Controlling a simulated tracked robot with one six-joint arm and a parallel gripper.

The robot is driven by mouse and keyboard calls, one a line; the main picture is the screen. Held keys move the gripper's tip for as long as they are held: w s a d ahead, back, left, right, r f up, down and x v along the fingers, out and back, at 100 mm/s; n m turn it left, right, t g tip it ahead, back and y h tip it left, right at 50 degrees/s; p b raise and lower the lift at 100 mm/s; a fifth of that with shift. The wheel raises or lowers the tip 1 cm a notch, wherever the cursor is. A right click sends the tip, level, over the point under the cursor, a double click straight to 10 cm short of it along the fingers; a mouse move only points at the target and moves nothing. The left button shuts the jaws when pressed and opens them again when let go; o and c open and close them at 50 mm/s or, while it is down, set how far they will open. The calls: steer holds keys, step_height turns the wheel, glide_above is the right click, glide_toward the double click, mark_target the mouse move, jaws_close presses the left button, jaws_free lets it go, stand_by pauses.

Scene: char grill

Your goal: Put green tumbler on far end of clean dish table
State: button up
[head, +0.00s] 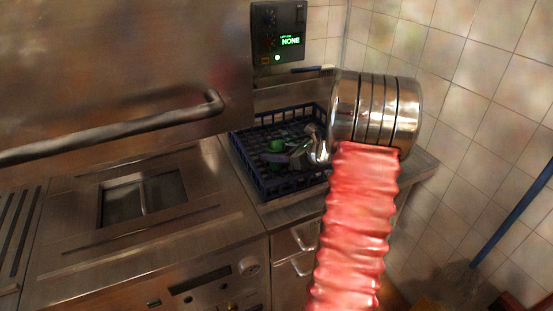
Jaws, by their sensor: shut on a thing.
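The green tumbler (277,145) shows as a small green shape inside the dark blue dish rack (266,190). My gripper (285,156) reaches left into the rack and is shut on the tumbler. The fingers and my wrist hide part of it. I cannot tell whether the tumbler touches the rack floor. The rack stands on a steel table (283,212), the likely clean dish table, beside the dish machine (120,60).
The dish machine's handle bar (120,132) juts out at the left. A control box (278,32) with a green display hangs above the rack. A tiled wall (470,90) closes the right side. A bare strip of table (420,166) shows right of my wrist. A blue pole (515,215) leans at the far right.

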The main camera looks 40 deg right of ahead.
steer(key=c, duration=0.3)
steer(key=shift+r, duration=0.1)
steer(key=shift+c, duration=0.2)
